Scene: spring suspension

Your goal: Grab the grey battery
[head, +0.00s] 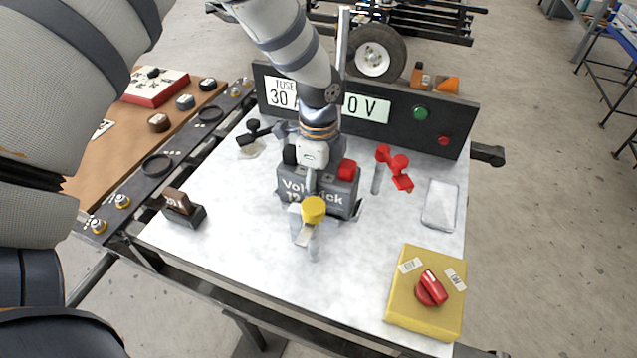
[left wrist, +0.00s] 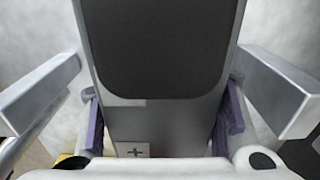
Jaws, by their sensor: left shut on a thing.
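The grey battery (head: 341,200) stands upright on the white tabletop (head: 250,262), in the middle of the head view. Its front has white lettering, partly hidden, and a black and a red terminal cap flank its top. My left gripper (head: 314,168) comes down onto it from above. In the left wrist view, the left gripper's (left wrist: 162,118) purple-padded fingers are on both sides of the grey battery (left wrist: 160,125), shut on it. A plus label shows on it there. I cannot tell whether the battery is lifted. My right gripper is not in view.
A yellow-topped clamp (head: 313,210) stands just in front of the battery, and a red clamp (head: 396,165) stands to its right. A yellow switch box (head: 410,300) is at front right, a brown fuse holder (head: 180,206) at left. A black panel (head: 385,105) closes the back.

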